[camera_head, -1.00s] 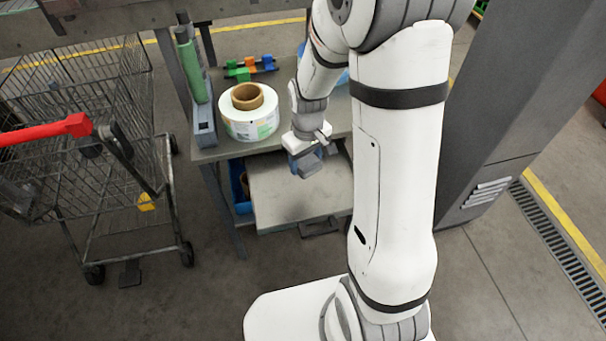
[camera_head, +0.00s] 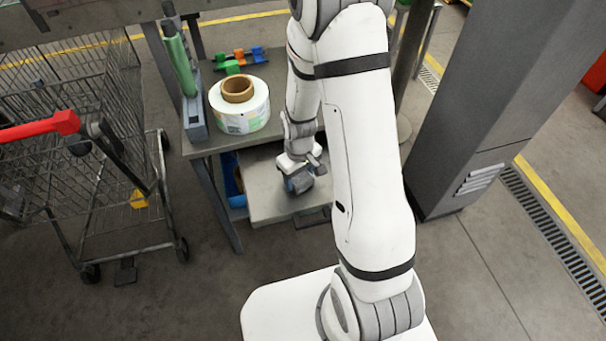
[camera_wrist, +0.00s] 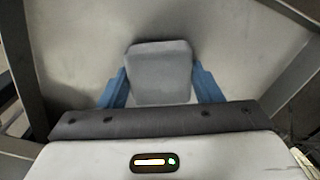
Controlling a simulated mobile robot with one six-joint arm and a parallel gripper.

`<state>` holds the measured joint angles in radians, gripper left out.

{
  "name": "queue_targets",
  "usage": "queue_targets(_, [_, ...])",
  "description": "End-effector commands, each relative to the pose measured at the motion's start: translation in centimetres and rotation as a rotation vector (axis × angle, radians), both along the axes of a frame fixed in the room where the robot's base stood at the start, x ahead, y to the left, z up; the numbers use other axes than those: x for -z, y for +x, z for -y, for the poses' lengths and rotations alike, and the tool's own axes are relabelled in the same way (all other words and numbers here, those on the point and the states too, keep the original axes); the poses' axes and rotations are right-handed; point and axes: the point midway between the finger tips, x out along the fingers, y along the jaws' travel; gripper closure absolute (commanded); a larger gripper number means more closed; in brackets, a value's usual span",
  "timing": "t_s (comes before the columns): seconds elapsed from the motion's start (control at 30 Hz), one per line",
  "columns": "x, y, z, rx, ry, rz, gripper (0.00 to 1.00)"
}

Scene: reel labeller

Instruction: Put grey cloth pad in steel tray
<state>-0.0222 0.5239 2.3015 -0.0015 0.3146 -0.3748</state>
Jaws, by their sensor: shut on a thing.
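The grey cloth pad (camera_wrist: 160,72) is a rounded grey block between the two blue fingers of my gripper (camera_wrist: 161,90) in the wrist view. My gripper is shut on it. In the head view my gripper (camera_head: 299,184) hangs over a flat light-grey surface (camera_head: 262,188) low under the bench top, and the pad is too small there to make out clearly. The same pale surface (camera_wrist: 80,45) lies beyond the pad in the wrist view. I cannot tell whether this surface is the steel tray, or whether the pad touches it.
A label reel (camera_head: 239,118) with a brown core stands on the bench top (camera_head: 205,147), beside a green roll (camera_head: 179,65). Coloured parts (camera_head: 234,66) lie behind. A blue bin (camera_head: 234,199) is underneath. A wire cart (camera_head: 105,190) stands left, a grey cabinet (camera_head: 490,100) right.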

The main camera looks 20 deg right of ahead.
Motion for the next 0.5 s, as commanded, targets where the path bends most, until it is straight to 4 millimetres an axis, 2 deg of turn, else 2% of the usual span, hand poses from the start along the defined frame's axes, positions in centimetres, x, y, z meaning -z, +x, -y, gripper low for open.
queue_targets(0.1, [0.15, 0.0, 0.01, 0.0, 0.0, 0.0, 0.63])
queue_targets(0.13, [0.11, 0.0, 0.01, 0.0, 0.0, 0.0, 0.4])
queue_targets(0.37, [0.06, -0.01, 0.01, 0.0, 0.0, 0.0, 0.21])
queue_targets(0.5, [0.06, 0.0, 0.02, 0.001, 0.0, 0.0, 0.2])
